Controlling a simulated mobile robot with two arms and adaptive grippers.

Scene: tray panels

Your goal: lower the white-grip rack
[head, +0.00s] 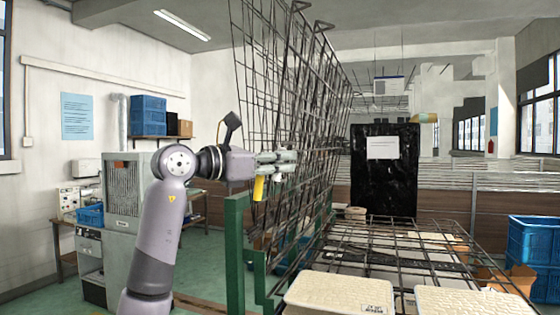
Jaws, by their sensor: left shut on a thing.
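The wire rack (322,120) stands raised and steeply tilted in the middle of the head view, its dark mesh reaching past the top edge. My left gripper (290,160) comes in from the left at about mid-height of the mesh and is shut on the rack. Its fingers cover the place they hold, so I cannot make out a white grip there. A yellow piece (258,188) hangs just below the gripper. My right gripper is not in view.
A flat wire rack (400,243) lies low at the right, with pale trays (338,291) at its front. A green post (236,250) stands at the raised rack's foot. A black panel (398,185) stands behind. Blue crates (534,245) are at far right.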

